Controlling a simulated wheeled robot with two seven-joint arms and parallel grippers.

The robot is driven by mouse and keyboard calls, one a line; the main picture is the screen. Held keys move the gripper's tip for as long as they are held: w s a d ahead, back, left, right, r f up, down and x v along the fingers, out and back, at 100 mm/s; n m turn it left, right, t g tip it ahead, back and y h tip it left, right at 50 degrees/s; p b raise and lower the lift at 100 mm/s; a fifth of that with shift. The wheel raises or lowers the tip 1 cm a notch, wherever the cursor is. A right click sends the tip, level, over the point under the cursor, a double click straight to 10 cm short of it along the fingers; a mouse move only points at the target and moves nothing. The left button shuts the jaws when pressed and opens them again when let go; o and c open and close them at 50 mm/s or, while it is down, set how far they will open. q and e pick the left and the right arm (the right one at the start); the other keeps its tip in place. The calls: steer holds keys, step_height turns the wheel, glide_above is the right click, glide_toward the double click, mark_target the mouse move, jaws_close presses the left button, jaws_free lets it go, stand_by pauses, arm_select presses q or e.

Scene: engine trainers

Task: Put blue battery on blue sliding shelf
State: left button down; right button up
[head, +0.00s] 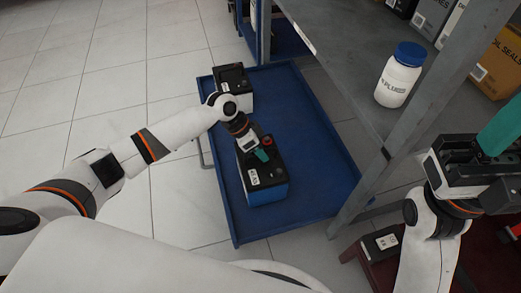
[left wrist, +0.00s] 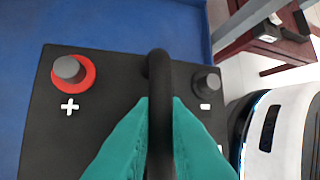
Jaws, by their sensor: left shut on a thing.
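The blue battery (head: 267,191) has a black top, a red terminal and a white label. It is over the blue sliding shelf (head: 309,130), toward its near end; I cannot tell whether its base touches the shelf. My left gripper (head: 262,155) is shut on the battery's black handle. In the left wrist view the teal fingertips (left wrist: 160,120) pinch the handle (left wrist: 159,75), between the red plus terminal and the black minus terminal. The blue shelf (left wrist: 120,22) shows beyond the battery. My right gripper (head: 497,135) is at the right edge, away from the shelf; its fingertips are partly cut off.
A second, black-topped battery (head: 232,88) stands at the shelf's far left. A grey rack (head: 349,85) rises right of the shelf and holds a white jar with a blue lid (head: 398,77) and boxes (head: 497,65). A dark red stand (head: 373,264) is at lower right. Tiled floor lies left.

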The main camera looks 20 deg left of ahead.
arm_select(q)
steer(key=shift+w+r, duration=0.1)
steer(key=shift+r, duration=0.1)
steer(key=c, duration=1.9)
jaws_free()
steer(key=shift+f, duration=0.25)
steer(key=o, duration=0.4)
steer(key=shift+o, duration=0.2)
steer(key=shift+r, duration=0.1)
